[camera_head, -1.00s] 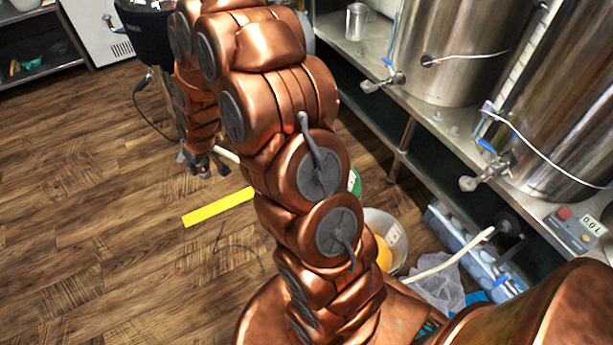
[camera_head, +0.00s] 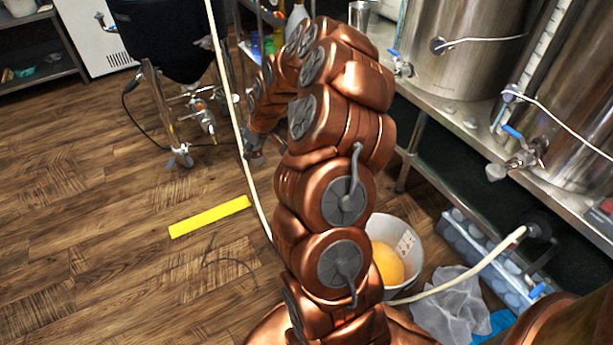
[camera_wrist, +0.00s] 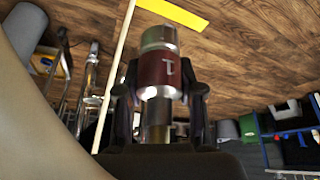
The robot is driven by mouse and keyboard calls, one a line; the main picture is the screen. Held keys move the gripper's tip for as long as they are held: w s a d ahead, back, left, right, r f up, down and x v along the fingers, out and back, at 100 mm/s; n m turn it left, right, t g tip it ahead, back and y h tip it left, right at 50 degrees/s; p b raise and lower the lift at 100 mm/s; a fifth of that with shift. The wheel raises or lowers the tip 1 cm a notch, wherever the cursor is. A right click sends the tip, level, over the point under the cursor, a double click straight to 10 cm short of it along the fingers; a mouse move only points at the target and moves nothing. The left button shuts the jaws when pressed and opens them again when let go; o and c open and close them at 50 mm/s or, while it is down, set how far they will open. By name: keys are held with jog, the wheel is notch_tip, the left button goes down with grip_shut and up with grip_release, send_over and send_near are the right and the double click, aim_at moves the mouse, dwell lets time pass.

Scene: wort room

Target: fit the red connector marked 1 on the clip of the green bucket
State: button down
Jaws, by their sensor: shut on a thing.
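In the wrist view, my gripper (camera_wrist: 160,100) is shut around a metal connector with a dark red band (camera_wrist: 160,72) marked 1. The digit appears upside down, and the connector's free end points away from my gripper. In the head view, my gripper (camera_head: 251,152) is small and partly hidden by my arm, above the floor and close to a pale hose; the connector is not discernible there. I cannot make out the green bucket or its clip with certainty. A small green thing (camera_wrist: 248,126) shows at the right of the wrist view.
A white bucket (camera_head: 407,248) with an orange ball (camera_head: 387,264) stands right of my arm. A yellow strip (camera_head: 210,216) and a thin dark cable lie on the wooden floor. A black kettle on a stand (camera_head: 168,45) is at the back. Steel tanks (camera_head: 460,50) line the right.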

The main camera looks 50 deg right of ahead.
jog(key=s+d+f+b, duration=0.9)
jog(key=d+f, duration=0.2)
jog(key=d, duration=0.3)
jog(key=shift+m, duration=0.3)
jog(key=shift+a+f+b, duration=0.2)
jog(key=shift+f+b, duration=1)
jog(key=shift+f, duration=2.4)
jog(key=shift+f+b, duration=0.3)
jog(key=shift+f, duration=1)
jog(key=c, duration=0.7)
grip_release()
jog(key=shift+o, duration=0.2)
jog(key=v, duration=1.2)
jog(key=shift+a+r, duration=0.1)
jog(key=shift+a, duration=0.05)
